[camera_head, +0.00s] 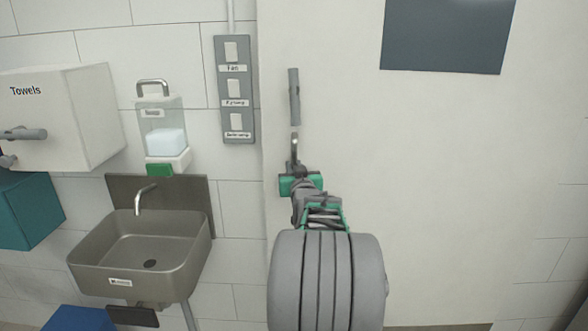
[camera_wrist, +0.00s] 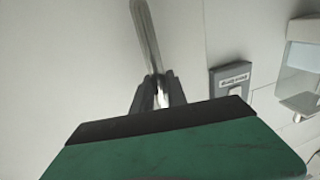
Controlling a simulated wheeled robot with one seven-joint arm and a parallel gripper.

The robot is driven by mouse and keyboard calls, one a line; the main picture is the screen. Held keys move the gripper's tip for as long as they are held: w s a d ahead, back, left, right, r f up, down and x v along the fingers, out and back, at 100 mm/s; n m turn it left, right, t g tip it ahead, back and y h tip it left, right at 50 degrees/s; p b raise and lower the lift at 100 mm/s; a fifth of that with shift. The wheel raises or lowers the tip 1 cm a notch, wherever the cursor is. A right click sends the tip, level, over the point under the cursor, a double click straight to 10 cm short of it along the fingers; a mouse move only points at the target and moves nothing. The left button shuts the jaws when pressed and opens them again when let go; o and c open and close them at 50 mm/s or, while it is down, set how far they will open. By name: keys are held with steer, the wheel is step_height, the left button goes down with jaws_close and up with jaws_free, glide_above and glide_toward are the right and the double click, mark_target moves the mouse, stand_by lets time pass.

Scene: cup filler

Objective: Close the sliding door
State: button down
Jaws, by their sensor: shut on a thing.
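The sliding door (camera_head: 450,180) is a large pale panel in front of the tiled wall. Its left edge lies just right of the switch panel. A grey vertical bar handle (camera_head: 294,95) is on the door near that left edge. My gripper (camera_head: 295,148) is at the lower end of the handle, with its fingers closed on it. In the wrist view, the handle (camera_wrist: 147,32) rises from between the fingers of my gripper (camera_wrist: 158,88). My gripper and arm hide the handle's lowest part and some of the door below.
Left of the door are a switch panel (camera_head: 234,90), a soap dispenser (camera_head: 163,128), a sink (camera_head: 145,250) and a towel box (camera_head: 60,115). A dark rectangular panel (camera_head: 445,35) is high on the door. Tiled wall shows on both sides of the door.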

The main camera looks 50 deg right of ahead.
steer(key=c, duration=1.3)
jaws_free()
steer(key=shift+w+a, duration=0.15)
steer(key=shift+w, duration=0.05)
steer(key=b+v, duration=0.1)
steer(key=v, duration=0.7)
